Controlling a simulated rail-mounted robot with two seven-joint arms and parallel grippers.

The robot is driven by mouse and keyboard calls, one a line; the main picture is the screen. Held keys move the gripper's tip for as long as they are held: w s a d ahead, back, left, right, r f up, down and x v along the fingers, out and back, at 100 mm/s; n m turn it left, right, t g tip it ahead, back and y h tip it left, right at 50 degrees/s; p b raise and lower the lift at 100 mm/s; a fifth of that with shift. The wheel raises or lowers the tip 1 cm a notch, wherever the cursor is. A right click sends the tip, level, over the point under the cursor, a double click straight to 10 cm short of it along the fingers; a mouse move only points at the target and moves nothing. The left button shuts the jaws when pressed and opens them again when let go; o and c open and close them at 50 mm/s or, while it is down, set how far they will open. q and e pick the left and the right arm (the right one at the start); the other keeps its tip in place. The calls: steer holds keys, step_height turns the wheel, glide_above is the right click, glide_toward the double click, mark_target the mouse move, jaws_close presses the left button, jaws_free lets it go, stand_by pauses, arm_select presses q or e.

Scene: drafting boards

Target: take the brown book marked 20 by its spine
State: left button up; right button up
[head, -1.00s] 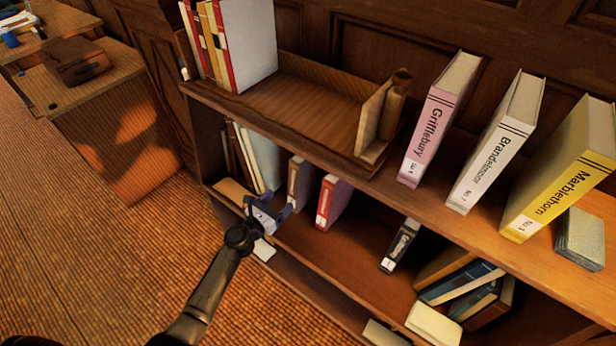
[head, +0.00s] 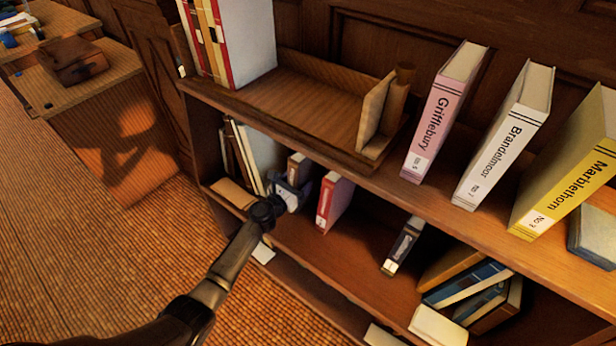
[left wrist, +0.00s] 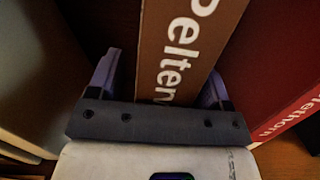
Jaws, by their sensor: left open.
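A brown book (head: 297,167) stands upright on the middle shelf, its lower spine hidden behind my left gripper (head: 293,190). A number 20 is not visible in either view. My left gripper, also in the left wrist view (left wrist: 163,75), is open, with one finger on each side of the spine. I cannot tell whether the fingers touch the book. My right gripper is not in view.
A red book (head: 333,200) stands close to the right of the brown one, and a pale book (head: 262,152) to its left. A dark book (head: 403,245) stands farther right. The upper shelf edge (head: 300,146) runs above. Bare shelf lies right of the red book.

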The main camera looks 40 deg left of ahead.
arm_select(q)
jaws_close()
steer(key=shift+r, duration=0.1)
stand_by(0.9)
